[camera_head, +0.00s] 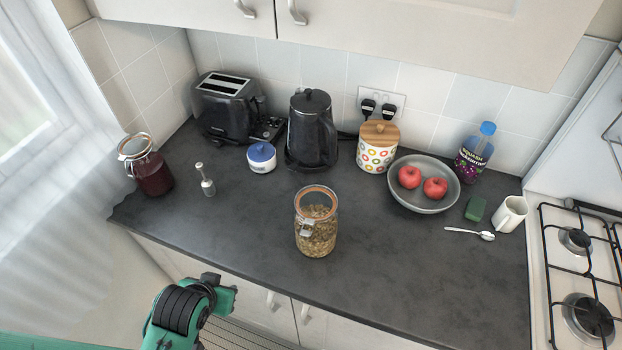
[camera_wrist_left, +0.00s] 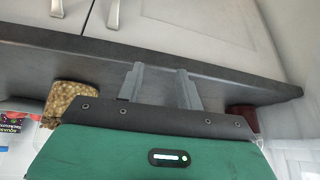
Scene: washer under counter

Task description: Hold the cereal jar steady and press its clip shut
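The cereal jar (camera_head: 317,236) stands upright on the dark counter near its front edge, in the middle of the head view. It is clear glass with an orange ring at the top and a metal clip (camera_head: 306,229) on its front left side. I cannot tell how far the clip is closed. The jar's lower part also shows at the left of the left wrist view (camera_wrist_left: 73,95). My left gripper (camera_head: 219,287) is in front of the counter edge, left of the jar and apart from it. Its fingers (camera_wrist_left: 160,84) are spread and empty. My right gripper is not in view.
A red-filled clip jar (camera_head: 153,175) and a small white-handled item (camera_head: 207,183) stand to the left. Behind are a toaster (camera_head: 226,106), kettle (camera_head: 311,132), blue-lidded pot (camera_head: 261,160) and spotted canister (camera_head: 376,153). An apple bowl (camera_head: 424,205) stands right. Counter around the jar is clear.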

